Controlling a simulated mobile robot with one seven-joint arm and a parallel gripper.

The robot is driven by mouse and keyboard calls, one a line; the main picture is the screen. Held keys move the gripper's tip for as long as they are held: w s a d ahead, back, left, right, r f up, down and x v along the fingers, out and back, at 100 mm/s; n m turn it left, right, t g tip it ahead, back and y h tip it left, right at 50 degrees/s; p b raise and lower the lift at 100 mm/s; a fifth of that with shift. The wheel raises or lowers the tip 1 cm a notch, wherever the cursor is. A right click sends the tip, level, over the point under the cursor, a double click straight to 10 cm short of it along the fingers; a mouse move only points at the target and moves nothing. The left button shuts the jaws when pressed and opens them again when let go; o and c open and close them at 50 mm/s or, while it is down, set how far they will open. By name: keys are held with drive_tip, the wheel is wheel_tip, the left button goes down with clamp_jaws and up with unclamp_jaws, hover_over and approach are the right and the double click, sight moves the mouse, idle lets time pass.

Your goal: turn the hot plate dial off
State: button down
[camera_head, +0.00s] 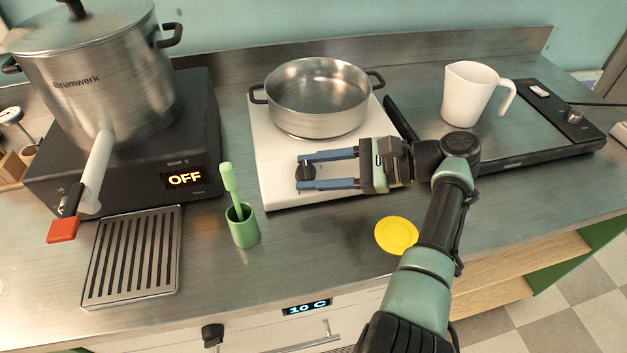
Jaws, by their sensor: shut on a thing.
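The hot plate (265,165) is a white slab in the middle of the steel counter. Its dial (304,172) is a small black knob on the front part of the white top. My gripper (308,171) comes in from the right, with its two blue fingers on either side of the dial, shut on it. The fingers partly cover the dial, and I cannot read its setting. A steel pot (318,98) with two black handles stands on the hot plate behind the gripper and looks empty.
A black unit reading OFF (205,160) holds a large lidded pot (95,75) at the left. A green cup (243,228) with a brush and a yellow disc (396,235) are in front. A white jug (470,92) stands at the right on a black-framed unit (540,145).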

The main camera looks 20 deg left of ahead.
drive_tip(key=shift+r+n+g+b, duration=0.1)
drive_tip(key=shift+n+g+b, duration=0.2)
drive_tip(key=shift+n+b, duration=0.1)
drive_tip(key=shift+c, duration=2.2)
unclamp_jaws()
